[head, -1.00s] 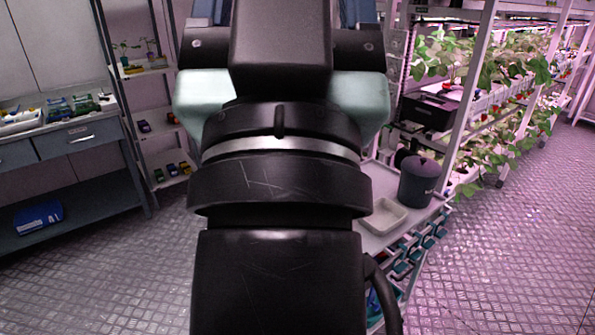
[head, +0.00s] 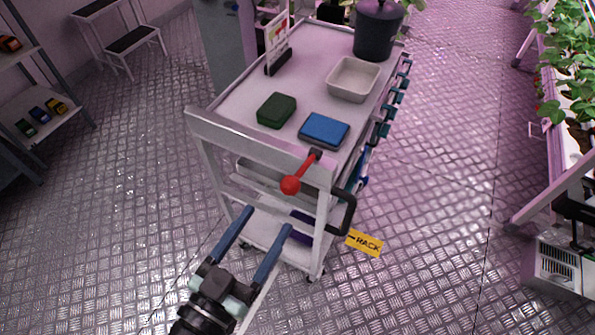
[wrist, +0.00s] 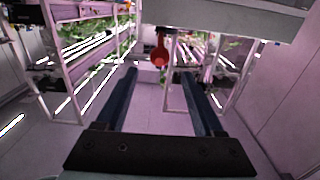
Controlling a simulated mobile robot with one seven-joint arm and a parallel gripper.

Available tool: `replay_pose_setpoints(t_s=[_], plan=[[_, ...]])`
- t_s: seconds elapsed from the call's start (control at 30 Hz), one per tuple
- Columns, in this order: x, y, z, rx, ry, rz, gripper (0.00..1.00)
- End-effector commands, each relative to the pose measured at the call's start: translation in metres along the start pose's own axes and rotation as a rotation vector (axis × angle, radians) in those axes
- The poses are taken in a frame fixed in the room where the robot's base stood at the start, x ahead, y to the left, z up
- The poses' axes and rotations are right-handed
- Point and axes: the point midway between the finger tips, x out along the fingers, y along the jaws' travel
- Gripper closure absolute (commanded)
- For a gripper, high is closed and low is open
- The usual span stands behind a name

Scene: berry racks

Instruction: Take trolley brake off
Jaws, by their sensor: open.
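The trolley (head: 222,128) stands in the middle of the head view, its near end rail facing me. A red lever with a round red knob (head: 290,185) is fixed at this near end by a dark mount and slants down and outward. It also shows in the wrist view as a red lever (wrist: 160,54) hanging below the pale rail (wrist: 220,18). My gripper (head: 263,219) is open and empty, its two blue fingers pointing at the trolley's near end, below and short of the knob. In the wrist view the lever lies beyond the fingertips (wrist: 158,70), between them sideways.
On the trolley top are a green box (head: 277,110), a blue box (head: 324,131), a pale tray (head: 352,79), a dark pot (head: 377,30) and a sign stand (head: 278,45). A black handle (head: 347,214) sticks out right of the lever.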

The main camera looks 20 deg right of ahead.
Motion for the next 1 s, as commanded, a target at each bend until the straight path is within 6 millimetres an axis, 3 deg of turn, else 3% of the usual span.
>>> replay_pose_setpoints(t_s=[0.4, 0.6, 1.0], plan=[[0.082, 0.000, -0.004, 0.001, -0.001, 0.004, 0.30], [0.111, 0.000, -0.002, 0.001, -0.001, 0.002, 0.30], [0.124, 0.000, -0.001, 0.002, -0.002, 0.000, 0.30]])
